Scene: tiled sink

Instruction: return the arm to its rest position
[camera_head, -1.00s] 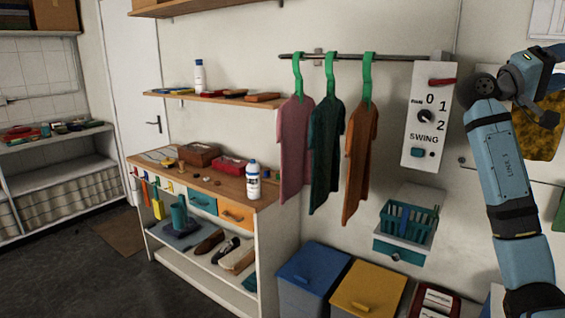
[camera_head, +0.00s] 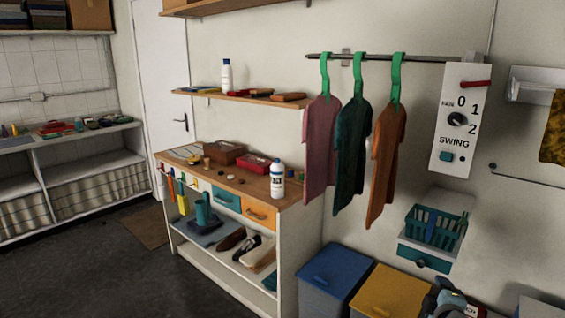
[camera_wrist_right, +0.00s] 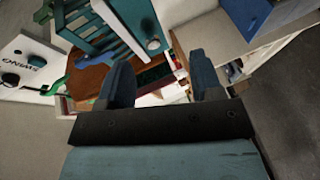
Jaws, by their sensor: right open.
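Beyond the fingers lie a teal basket (camera_wrist_right: 108,30) and a white panel with a black knob (camera_wrist_right: 28,62), seen tilted. My left arm and gripper are not in view.
Blue (camera_head: 334,272) and yellow (camera_head: 392,290) lidded bins stand below the wall basket (camera_head: 436,229). Three shirts (camera_head: 352,140) hang from a rail beside the SWING panel (camera_head: 460,118).

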